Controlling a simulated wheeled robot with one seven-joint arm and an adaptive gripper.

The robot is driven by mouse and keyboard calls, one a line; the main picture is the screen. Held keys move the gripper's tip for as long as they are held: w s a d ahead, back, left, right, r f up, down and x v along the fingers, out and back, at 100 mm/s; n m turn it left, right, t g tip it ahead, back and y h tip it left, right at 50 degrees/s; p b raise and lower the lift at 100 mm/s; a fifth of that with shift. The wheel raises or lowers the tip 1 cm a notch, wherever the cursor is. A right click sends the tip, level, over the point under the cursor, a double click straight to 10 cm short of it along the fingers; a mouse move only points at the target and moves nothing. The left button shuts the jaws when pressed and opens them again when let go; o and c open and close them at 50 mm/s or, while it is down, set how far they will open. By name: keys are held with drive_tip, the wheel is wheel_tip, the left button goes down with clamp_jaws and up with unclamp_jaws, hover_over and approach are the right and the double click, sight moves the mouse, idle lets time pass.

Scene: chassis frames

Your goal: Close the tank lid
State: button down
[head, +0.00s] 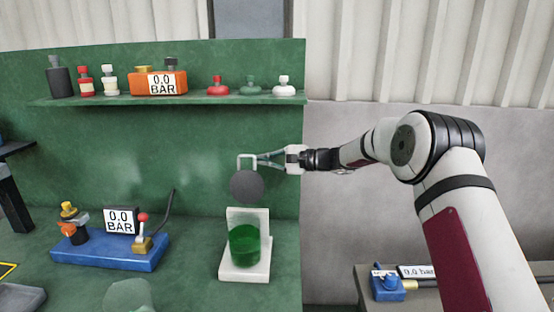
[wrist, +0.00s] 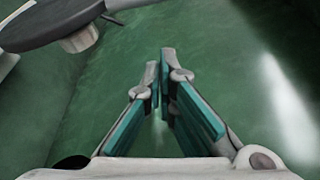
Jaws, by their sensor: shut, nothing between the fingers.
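The tank (head: 244,246) is a clear vessel of green liquid in a white stand (head: 258,270) on the green bench. A dark grey round lid (head: 247,187) stands raised above it, its flat face towards the head camera, so the tank is open. A pale bracket-like piece (head: 241,158) shows just above the lid. My gripper (head: 262,160) reaches in from the right, close above the lid. In the wrist view the lid (wrist: 60,22) is at the upper left, apart from the fingers. My gripper's teal-padded fingers (wrist: 165,80) are shut and empty there.
A green shelf (head: 200,99) above carries bottles, small flasks and an orange gauge box (head: 146,82). A blue base with a gauge and valves (head: 110,250) sits left of the tank. A side table (head: 450,290) stands at the lower right. Air around the lid is mostly clear.

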drive_tip(key=s, duration=0.1)
drive_tip(key=s+r+p, duration=0.1)
drive_tip(key=s+r, duration=0.1)
drive_tip(key=shift+s+d, duration=0.15)
drive_tip(key=shift+s, duration=0.1)
drive_tip(key=shift+p, duration=0.3)
